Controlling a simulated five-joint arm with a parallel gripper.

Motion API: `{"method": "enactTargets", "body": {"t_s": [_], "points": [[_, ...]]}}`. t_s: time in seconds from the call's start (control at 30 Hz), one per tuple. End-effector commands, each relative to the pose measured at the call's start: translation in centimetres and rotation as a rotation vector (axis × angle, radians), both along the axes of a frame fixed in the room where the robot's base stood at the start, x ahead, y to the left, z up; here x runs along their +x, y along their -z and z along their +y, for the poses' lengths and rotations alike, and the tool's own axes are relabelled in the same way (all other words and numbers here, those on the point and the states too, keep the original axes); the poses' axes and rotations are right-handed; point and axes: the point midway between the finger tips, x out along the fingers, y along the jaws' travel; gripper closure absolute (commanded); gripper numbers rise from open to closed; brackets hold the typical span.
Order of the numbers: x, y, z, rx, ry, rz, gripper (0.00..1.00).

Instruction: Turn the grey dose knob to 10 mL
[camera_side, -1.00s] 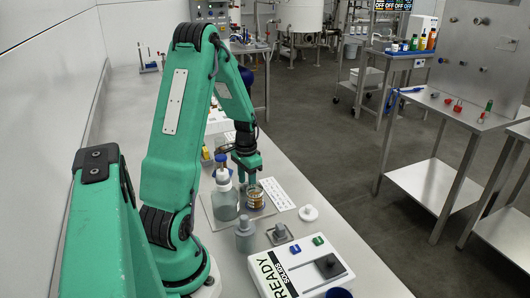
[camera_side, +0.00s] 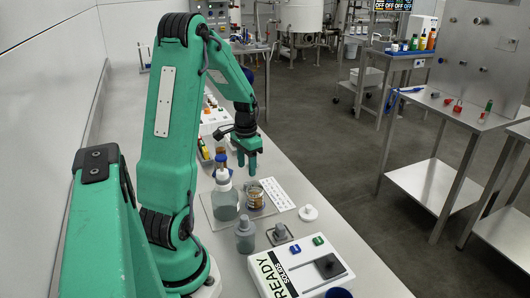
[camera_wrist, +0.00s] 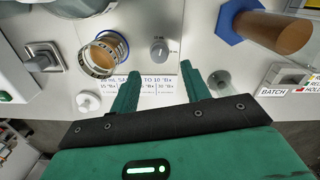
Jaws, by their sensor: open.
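The grey dose knob (camera_wrist: 159,51) shows in the wrist view, round and upright on a pale surface with small mL marks beside it. Its setting is too small to read surely. My gripper (camera_wrist: 161,72) is open and empty, its two fingers apart on the near side of the knob and not touching it. In the side view my gripper (camera_side: 247,168) hangs fingers down above the bench, beyond the glass beaker. I cannot make out the knob in the side view.
A glass beaker with amber liquid (camera_wrist: 105,54) stands left of the knob. A brown cylinder on a blue hexagonal foot (camera_wrist: 230,20) is at right. A printed card (camera_wrist: 150,88) lies near the fingers. Bottles (camera_side: 225,204) and a READY box (camera_side: 300,268) stand nearer the side camera.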

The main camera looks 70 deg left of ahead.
Motion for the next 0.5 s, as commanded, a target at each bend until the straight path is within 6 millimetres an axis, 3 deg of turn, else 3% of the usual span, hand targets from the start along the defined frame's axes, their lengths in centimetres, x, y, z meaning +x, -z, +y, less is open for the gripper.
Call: {"method": "enactTargets", "body": {"t_s": [0.2, 0.5], "points": [[0.0, -1.5, 0.0, 0.0, -0.001, -0.001, 0.53], [0.0, -1.6, 0.0, 0.0, -0.001, 0.0, 0.53]]}}
